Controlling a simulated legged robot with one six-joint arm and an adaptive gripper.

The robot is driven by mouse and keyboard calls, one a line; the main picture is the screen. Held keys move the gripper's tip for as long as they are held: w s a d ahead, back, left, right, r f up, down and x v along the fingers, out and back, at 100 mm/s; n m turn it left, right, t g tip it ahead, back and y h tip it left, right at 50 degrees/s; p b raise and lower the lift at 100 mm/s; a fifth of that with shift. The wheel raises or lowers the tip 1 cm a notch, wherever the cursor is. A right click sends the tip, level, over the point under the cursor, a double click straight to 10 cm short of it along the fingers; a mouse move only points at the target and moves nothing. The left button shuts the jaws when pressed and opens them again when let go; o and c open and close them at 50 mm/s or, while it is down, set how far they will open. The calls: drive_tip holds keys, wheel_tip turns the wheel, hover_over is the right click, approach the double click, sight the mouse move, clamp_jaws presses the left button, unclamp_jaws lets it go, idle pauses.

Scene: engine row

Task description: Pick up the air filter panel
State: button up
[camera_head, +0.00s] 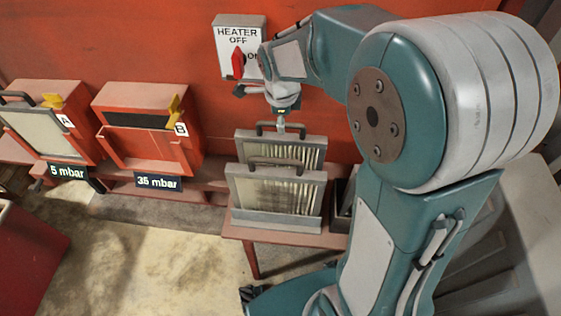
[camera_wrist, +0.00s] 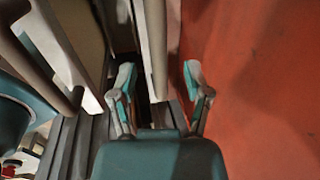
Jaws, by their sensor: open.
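Two pale-framed air filter panels with pleated faces and dark top handles stand upright, one behind the other, in a rack on a small red table. These are the front panel (camera_head: 275,192) and the rear panel (camera_head: 310,153). My gripper (camera_head: 281,122) points down at the rear panel's handle. In the wrist view my open gripper (camera_wrist: 158,78) has its fingers apart on either side of a pale bar (camera_wrist: 156,45), which looks like that handle. Contact cannot be told. A third panel (camera_head: 38,128) sits in the red housing marked A at left.
The housing marked B (camera_head: 148,145) has a dark opening, a yellow lever and a "35 mbar" sign (camera_head: 158,181). A heater switch box (camera_head: 239,40) reading OFF is on the red wall (camera_head: 150,40) close behind my gripper. The small table (camera_head: 290,238) stands over open floor.

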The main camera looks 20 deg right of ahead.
drive_tip(key=shift+w+d+f, duration=0.1)
drive_tip(key=shift+w+f, duration=0.05)
drive_tip(key=shift+f, duration=0.55)
drive_tip(key=shift+w+f, duration=0.1)
drive_tip(key=shift+f, duration=0.55)
clamp_jaws()
drive_tip(key=shift+r, duration=0.15)
